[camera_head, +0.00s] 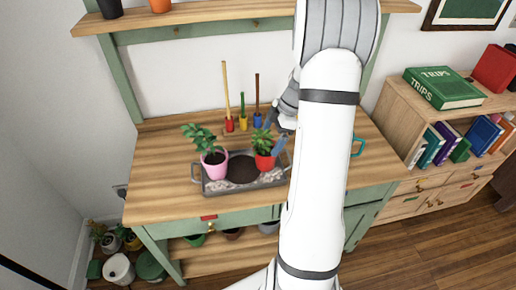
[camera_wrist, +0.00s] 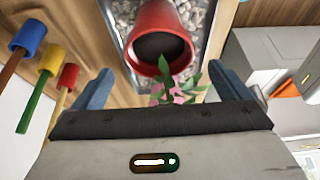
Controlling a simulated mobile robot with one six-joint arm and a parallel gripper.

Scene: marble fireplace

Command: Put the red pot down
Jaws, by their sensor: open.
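The red pot (camera_head: 264,163) stands in the right part of a grey tray (camera_head: 246,188) on the wooden bench top, with a leafy plant in it. In the wrist view the red pot (camera_wrist: 143,58) shows its dark soil, a plant with pink flowers and pebbles around it in the tray. My gripper (camera_head: 275,132) is at the plant, just above and beside the pot. In the wrist view my gripper (camera_wrist: 160,88) has its two blue fingers wide apart, one on each side of the plant. Neither finger visibly touches the pot.
A pink pot (camera_head: 214,167) with a plant stands at the tray's left, with dark soil between the pots. Several hand tools (camera_head: 242,122) stand behind the tray. A shelf (camera_head: 220,17) runs above. The bench top (camera_head: 157,165) is clear at left.

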